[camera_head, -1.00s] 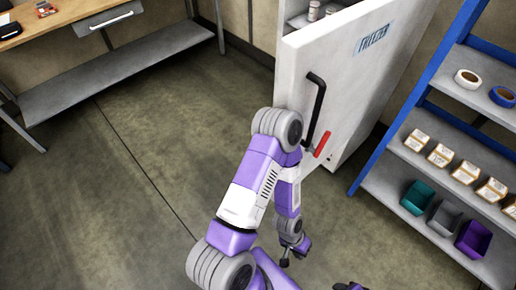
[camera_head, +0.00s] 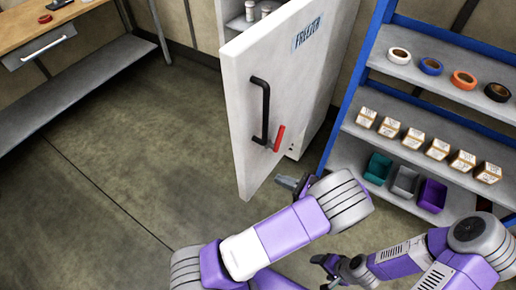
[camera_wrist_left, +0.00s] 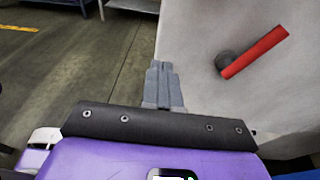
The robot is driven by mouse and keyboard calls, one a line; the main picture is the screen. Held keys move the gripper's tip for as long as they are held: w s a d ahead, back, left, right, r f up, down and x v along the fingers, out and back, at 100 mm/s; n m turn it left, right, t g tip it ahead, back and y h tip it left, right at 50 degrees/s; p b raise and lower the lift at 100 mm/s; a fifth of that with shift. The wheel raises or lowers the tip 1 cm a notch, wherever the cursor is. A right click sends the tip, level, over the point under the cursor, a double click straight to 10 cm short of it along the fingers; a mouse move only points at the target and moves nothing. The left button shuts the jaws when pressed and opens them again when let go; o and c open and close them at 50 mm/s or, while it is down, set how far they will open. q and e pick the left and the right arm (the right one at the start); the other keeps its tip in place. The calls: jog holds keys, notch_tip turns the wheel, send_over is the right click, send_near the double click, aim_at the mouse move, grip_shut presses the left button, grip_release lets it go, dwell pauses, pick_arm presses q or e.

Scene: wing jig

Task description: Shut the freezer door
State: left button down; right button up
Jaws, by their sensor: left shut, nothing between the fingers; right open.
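The white freezer (camera_head: 322,112) stands at the back with its door (camera_head: 240,120) swung open towards me. The door carries a FREEZER label, a black bar handle (camera_head: 262,110) and a red lever (camera_head: 278,138). My left gripper (camera_head: 290,184) is shut and empty, low near the door's lower part. In the left wrist view its fingers (camera_wrist_left: 163,82) overlap the door's edge, with the red lever (camera_wrist_left: 254,52) to their right; I cannot tell if they touch the door. My right gripper (camera_head: 324,265) is open, lower in the head view, away from the door.
A blue-framed shelf rack (camera_head: 340,100) with tape rolls, small boxes and coloured bins (camera_head: 432,195) stands right of the freezer. A wooden workbench (camera_head: 40,30) with a drawer is at the far left. The floor (camera_head: 130,140) left of the door is clear.

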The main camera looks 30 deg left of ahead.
pick_arm(q)
notch_tip(320, 180, up, 5)
jog(key=w+d+t+y, duration=0.2)
jog(key=d, duration=0.1)
jog(key=b, duration=0.2)
send_near(250, 146)
jog(key=a, duration=0.6)
jog(key=shift+w+f, duration=0.2)
jog(key=shift+w, duration=0.2)
jog(key=shift+a, duration=0.4)
jog(key=shift+a, duration=0.1)
